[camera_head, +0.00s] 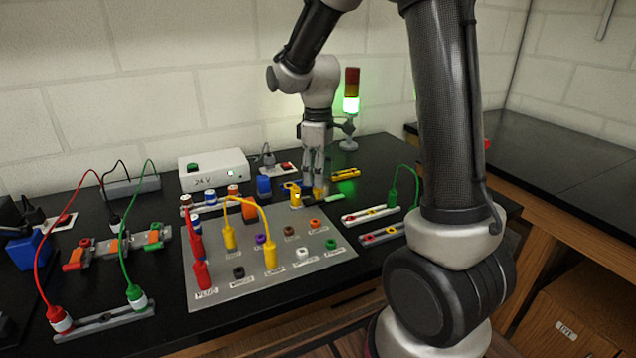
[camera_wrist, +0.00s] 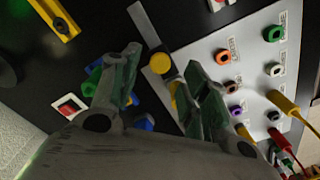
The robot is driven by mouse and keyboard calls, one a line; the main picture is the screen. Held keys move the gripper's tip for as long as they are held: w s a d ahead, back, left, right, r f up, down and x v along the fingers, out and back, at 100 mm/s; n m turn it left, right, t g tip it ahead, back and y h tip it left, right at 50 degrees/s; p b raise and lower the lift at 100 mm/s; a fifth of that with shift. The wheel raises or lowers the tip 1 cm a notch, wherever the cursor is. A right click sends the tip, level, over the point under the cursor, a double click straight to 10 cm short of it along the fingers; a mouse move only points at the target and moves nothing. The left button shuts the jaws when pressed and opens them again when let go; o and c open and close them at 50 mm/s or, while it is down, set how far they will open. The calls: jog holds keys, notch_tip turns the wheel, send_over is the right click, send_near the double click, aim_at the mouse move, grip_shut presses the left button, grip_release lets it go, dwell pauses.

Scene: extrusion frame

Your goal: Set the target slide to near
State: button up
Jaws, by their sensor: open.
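A short grey strip with a round yellow knob (camera_wrist: 160,63), likely the target slide, lies on the black bench between my fingers in the wrist view. A yellow cylinder (camera_wrist: 182,100) is close to the right finger. In the head view yellow parts (camera_head: 296,195) show beside the fingertips, behind the grey panel. My gripper (camera_head: 318,188) points down there, and it also shows in the wrist view (camera_wrist: 163,72) with its fingers apart and empty. I cannot tell whether a finger touches the knob. The fingers hide part of the strip, and no near or far marking is readable.
The grey socket panel (camera_head: 215,280) with plugs and cables stands just in front. A yellow rail (camera_head: 345,174), a white rail (camera_head: 370,215) and a signal tower lit green (camera_head: 351,105) are to the right. A white box (camera_head: 213,168) and red button (camera_head: 287,168) stand behind left.

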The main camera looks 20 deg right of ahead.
notch_tip(320, 180, up, 9)
jog(key=shift+f, duration=0.2)
dwell(0.5)
jog(key=s+d+r+m+t, duration=0.2)
jog(key=s+m, duration=0.2)
jog(key=s, duration=0.7)
jog(key=s+d+r+m+t, duration=0.2)
jog(key=s+m, duration=0.3)
jog(key=s, duration=0.7)
jog(key=shift+d, duration=0.4)
dwell(4.2)
